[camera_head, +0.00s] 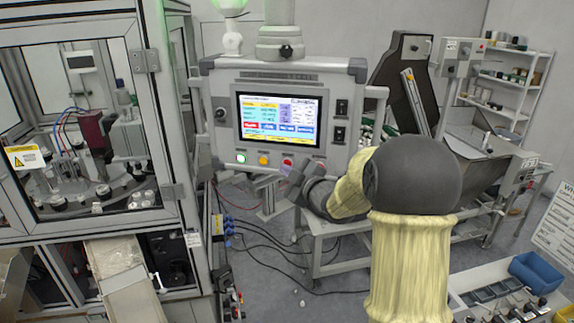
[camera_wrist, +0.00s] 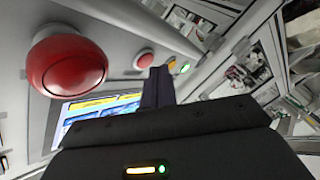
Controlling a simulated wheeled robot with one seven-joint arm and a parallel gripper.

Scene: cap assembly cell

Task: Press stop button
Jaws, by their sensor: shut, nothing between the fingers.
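The control panel (camera_head: 222,88) has a row of buttons under its screen. A small red button (camera_head: 287,162) sits at the right of this row, just above and left of my gripper (camera_head: 294,180). In the wrist view the small red button (camera_wrist: 144,60) is just left of my gripper tips (camera_wrist: 159,72). The fingers are shut together and empty; whether they touch the panel I cannot tell. A large red mushroom button (camera_wrist: 66,68) fills the left of the wrist view; in the head view it is not visible.
A yellow button (camera_head: 263,160) and a lit green button (camera_head: 240,158) are left of the red one. The screen (camera_head: 278,118) is lit. A glazed machine frame (camera_head: 160,110) stands left of the panel. Cables (camera_head: 265,255) lie on the floor below.

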